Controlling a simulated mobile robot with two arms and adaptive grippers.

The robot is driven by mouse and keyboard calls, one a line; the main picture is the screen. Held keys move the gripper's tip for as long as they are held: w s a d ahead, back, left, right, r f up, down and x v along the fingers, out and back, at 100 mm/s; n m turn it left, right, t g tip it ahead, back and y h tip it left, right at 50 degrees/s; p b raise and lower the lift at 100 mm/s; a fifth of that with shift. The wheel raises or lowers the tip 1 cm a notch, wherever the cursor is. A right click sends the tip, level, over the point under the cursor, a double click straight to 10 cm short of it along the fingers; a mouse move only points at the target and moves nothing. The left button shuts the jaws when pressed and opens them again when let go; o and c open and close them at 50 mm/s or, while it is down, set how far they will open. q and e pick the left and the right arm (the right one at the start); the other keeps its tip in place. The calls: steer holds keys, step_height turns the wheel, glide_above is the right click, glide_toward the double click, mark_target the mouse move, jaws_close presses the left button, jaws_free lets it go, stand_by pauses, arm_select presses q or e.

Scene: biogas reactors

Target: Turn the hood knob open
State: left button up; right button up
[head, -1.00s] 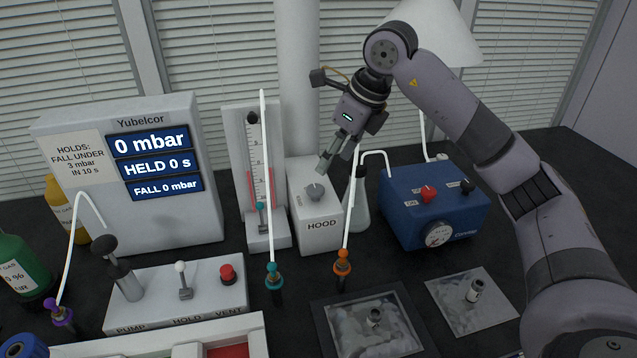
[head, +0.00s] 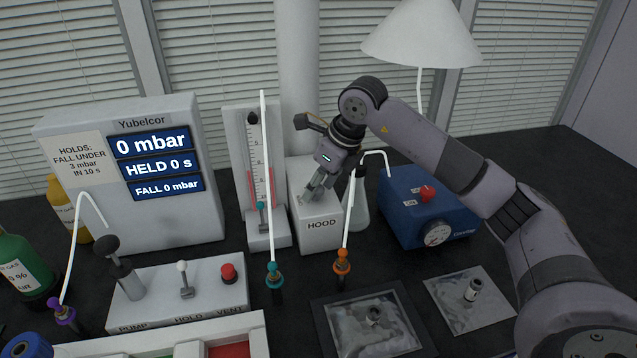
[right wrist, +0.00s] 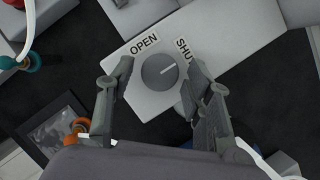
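The hood knob (right wrist: 160,71) is a round grey dial on the white hood box (head: 318,236). In the right wrist view its pale pointer line aims up and right, toward the SHUT label (right wrist: 184,50); the OPEN label (right wrist: 144,43) is at upper left. My right gripper (right wrist: 157,72) is open, with one finger on each side of the knob and gaps showing. In the head view my right gripper (head: 309,196) is down at the top of the hood box and hides most of the knob. My left gripper is not in view.
A flowmeter (head: 258,165) stands left of the hood box. A flask (head: 356,210) and a blue pump box (head: 425,212) stand to its right. Upright white tubes with a teal fitting (head: 273,272) and an orange fitting (head: 342,262) rise in front.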

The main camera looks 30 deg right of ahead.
steer(key=c, duration=0.9)
steer(key=shift+c, duration=0.2)
steer(key=n, duration=0.2)
steer(key=n+g+y, duration=0.1)
steer(key=n, duration=0.1)
steer(key=shift+w+d+r, duration=0.1)
steer(key=shift+w+d, duration=0.05)
steer(key=n+g+y, duration=0.1)
steer(key=n, duration=0.3)
steer(key=shift+w+n, duration=0.15)
steer(key=shift+n, duration=0.15)
steer(key=n+g, duration=0.1)
steer(key=n, duration=0.2)
steer(key=shift+w+g+p, duration=0.15)
steer(key=shift+g+p, duration=0.15)
steer(key=shift+g, duration=0.1)
steer(key=shift+w+n+g, duration=0.1)
steer(key=shift+n+g, duration=0.6)
steer(key=shift+n, duration=1.4)
